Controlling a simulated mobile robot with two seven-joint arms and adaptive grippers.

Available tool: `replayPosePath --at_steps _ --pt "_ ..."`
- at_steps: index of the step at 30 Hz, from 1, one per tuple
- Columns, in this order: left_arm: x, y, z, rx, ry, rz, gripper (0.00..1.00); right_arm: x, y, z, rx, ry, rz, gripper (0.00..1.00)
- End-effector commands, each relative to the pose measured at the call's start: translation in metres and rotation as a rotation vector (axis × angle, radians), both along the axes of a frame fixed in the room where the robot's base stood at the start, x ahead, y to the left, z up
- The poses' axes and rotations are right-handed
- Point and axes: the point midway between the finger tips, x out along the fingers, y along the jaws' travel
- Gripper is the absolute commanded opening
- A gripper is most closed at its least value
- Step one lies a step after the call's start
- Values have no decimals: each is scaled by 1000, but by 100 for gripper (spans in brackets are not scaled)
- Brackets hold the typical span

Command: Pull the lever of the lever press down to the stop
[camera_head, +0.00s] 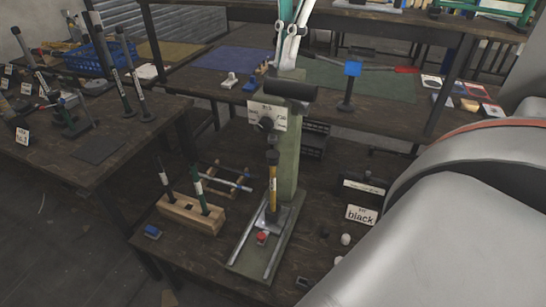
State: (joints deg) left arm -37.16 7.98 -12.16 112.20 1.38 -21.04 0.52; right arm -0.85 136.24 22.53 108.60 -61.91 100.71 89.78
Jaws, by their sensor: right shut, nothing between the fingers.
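The lever press has a green upright column (287,150), with a vertical ram (272,180) in front of it. Its base (248,262) carries two light rails and a small red piece. A thick black cylindrical grip (290,89) lies crosswise at the top of the press. My right gripper (288,64) points down from the top edge, shut and empty, just above and behind this grip in the picture. I cannot tell whether they touch. My left gripper is not in view.
A wooden block (190,215) with upright tools stands left of the press. A "black" sign (361,215) and small white pieces are on its right. My large silver arm covers the lower right. A blue-topped stand (352,70) is on the rear bench.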

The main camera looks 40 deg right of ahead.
Motion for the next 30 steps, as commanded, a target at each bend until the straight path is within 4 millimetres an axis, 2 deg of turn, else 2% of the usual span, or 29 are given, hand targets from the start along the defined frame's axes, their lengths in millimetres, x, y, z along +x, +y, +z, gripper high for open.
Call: replayPosePath --at_steps 17,30 --pt "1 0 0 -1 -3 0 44 0 0 -2 0 0 0 0" --pt "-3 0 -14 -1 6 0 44 0 0 -15 -1 0 0 0"
